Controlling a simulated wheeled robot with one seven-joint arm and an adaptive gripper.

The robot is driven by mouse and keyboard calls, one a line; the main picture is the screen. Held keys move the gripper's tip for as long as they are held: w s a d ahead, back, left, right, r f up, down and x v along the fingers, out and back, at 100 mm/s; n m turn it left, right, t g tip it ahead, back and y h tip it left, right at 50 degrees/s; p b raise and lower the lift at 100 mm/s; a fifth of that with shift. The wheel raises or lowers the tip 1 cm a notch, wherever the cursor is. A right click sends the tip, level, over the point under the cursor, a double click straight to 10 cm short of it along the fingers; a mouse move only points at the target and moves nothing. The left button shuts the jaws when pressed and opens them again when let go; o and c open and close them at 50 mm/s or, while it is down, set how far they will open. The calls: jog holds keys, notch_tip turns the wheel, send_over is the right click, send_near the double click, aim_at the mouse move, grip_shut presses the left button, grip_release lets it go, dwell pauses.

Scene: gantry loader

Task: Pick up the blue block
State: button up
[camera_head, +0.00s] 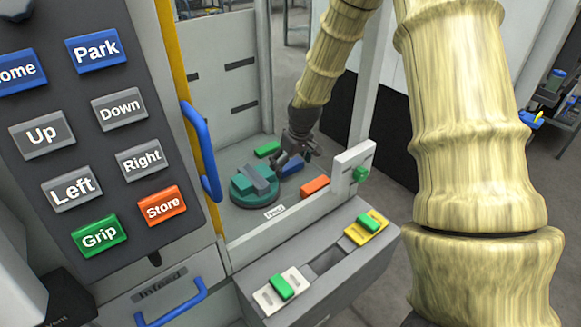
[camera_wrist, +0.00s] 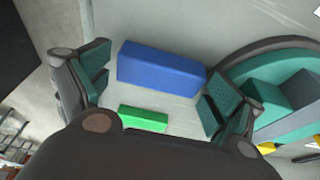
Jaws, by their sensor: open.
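The blue block (camera_wrist: 160,68) lies on the light floor of the machine bay. In the wrist view it sits between and just beyond the two open fingers of my gripper (camera_wrist: 152,92), with nothing held. In the head view the blue block (camera_head: 291,166) is partly hidden by my gripper (camera_head: 288,158), which reaches down over it from above. Whether the fingertips touch the block I cannot tell.
A green block (camera_head: 268,149) lies behind, an orange block (camera_head: 315,187) in front. A round teal fixture (camera_head: 254,188) stands close on the left. A clear panel post (camera_head: 366,90) and a front tray (camera_head: 325,262) border the bay. A button panel (camera_head: 95,140) fills the left.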

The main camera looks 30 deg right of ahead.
jog(key=c, duration=0.8)
jog(key=shift+r, duration=0.1)
